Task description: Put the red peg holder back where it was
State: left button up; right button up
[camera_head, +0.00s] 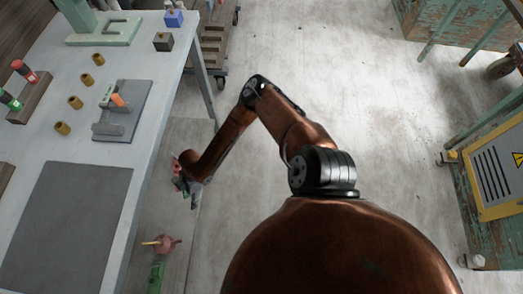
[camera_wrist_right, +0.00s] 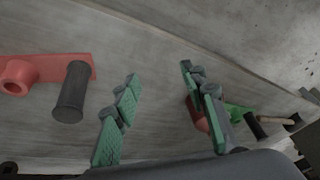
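The red peg holder (camera_wrist_right: 50,68) shows at the left of the right wrist view. It is a red bar with a round red socket and a dark cylinder (camera_wrist_right: 70,92) at its end, and it lies on a pale grey surface, partly cut off by the frame. My right gripper (camera_wrist_right: 160,75) is open, with nothing between its green-padded fingers; the holder is beside it, apart from the fingers. In the head view my right gripper (camera_head: 187,190) is low beside the workbench, with a bit of red (camera_head: 186,157) by it. My left gripper is not in view.
A green piece (camera_head: 156,275) and a pinkish-red piece with a yellow stick (camera_head: 168,244) lie low beside the workbench (camera_head: 150,140). The bench carries a dark mat (camera_head: 65,225), a grey fixture (camera_head: 122,120) and several brass pieces.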

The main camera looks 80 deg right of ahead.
jog(key=s+a+g+y, duration=0.1)
jog(key=s+a+y, duration=0.2)
jog(key=s+a, duration=1.8)
jog(key=s+d+r+m+h, duration=0.2)
jog(key=s+d+m, duration=0.2)
jog(key=s+d, duration=0.4)
jog(key=s+d+r+m+h, duration=0.3)
jog(key=s+d+m, duration=0.1)
jog(key=s+d, duration=0.5)
jog(key=shift+s+d+r+m+h, duration=0.25)
jog(key=shift+d+m+h, duration=0.05)
jog(key=shift+d, duration=0.35)
